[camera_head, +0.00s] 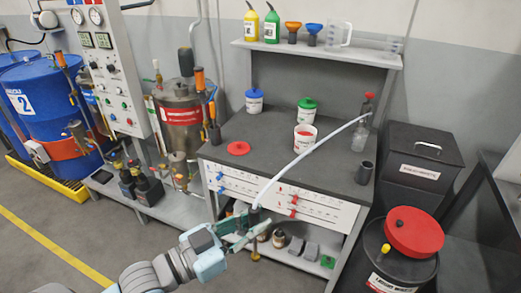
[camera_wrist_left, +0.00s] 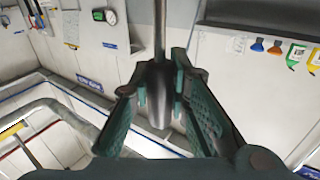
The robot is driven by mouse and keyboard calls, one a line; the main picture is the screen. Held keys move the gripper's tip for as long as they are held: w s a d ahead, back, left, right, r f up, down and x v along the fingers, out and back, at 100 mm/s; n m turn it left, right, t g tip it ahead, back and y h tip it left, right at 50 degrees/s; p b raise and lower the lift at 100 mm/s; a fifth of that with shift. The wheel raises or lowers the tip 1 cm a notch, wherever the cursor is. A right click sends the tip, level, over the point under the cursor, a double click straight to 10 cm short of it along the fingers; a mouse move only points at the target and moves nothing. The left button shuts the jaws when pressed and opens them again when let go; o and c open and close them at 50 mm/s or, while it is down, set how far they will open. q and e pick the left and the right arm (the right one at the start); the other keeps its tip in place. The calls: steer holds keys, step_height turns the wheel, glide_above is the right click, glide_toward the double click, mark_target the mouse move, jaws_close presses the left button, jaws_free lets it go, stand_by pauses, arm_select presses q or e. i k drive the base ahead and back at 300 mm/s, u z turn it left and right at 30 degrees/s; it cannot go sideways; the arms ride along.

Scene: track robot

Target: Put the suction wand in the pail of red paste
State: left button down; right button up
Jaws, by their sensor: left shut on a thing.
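My left gripper (camera_head: 246,226) is in front of the bench's front edge, shut on the suction wand. In the left wrist view, the wand's dark grip (camera_wrist_left: 160,98) is between the green finger pads and its metal tube (camera_wrist_left: 158,30) runs away from them. The open white pail of red paste (camera_head: 304,143) stands on the bench, beyond and right of the gripper. My right gripper is not in view.
A red lid (camera_head: 238,148) lies flat on the dark bench top (camera_head: 265,130). Pails with blue (camera_head: 254,103) and green lids (camera_head: 306,111) stand behind. A dark upright cup (camera_head: 364,173) is near the right edge.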

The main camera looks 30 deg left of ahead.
mark_target(304, 149)
steer(key=u, duration=0.05)
steer(key=i, duration=1.1)
steer(key=z, duration=0.55)
